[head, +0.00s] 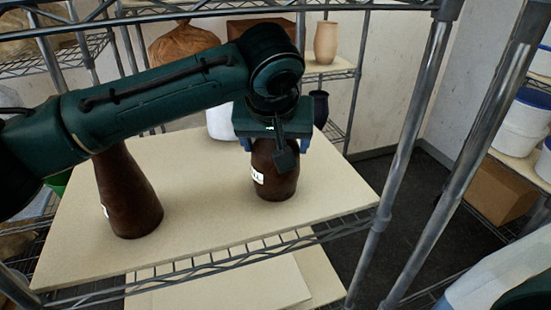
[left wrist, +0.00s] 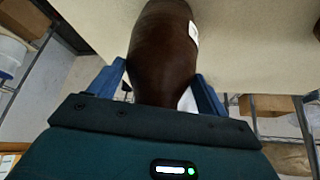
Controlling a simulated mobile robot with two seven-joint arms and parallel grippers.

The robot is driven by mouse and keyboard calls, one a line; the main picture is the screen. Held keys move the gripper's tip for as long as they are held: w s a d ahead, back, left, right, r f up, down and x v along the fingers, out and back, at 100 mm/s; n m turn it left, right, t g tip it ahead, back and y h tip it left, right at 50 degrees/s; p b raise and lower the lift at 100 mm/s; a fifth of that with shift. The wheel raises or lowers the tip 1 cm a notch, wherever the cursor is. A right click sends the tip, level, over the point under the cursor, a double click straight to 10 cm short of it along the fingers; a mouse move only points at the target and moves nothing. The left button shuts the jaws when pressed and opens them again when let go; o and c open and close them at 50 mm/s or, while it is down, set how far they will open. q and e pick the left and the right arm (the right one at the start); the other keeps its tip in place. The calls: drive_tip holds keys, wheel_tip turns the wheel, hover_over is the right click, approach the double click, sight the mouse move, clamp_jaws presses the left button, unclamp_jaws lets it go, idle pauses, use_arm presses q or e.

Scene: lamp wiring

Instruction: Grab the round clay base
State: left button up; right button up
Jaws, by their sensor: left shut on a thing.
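The round clay base (head: 275,182) is a dark brown, bulging pot with a white label, upright on the pale shelf board (head: 205,215). My left gripper (head: 276,146) reaches over it from behind and above, with its blue fingers on either side of the pot's upper part. The left wrist view shows the same pot (left wrist: 163,50) between the two fingers (left wrist: 160,88), which are shut on it. The gripper body hides the pot's top. A taller, tapered brown clay piece (head: 127,195), also labelled, stands to the left under my arm. My right gripper is not in view.
Metal shelf posts (head: 405,130) and the wire front rail (head: 210,268) frame the board. A white container (head: 219,123) stands behind the gripper. A tan vase (head: 326,43) and a dark jar (head: 319,108) are on the back rack. Board right of the pot is clear.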

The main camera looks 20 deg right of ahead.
use_arm(q)
drive_tip(key=c, duration=0.7)
drive_tip(key=shift+w+r, duration=0.1)
drive_tip(key=shift+c, duration=0.3)
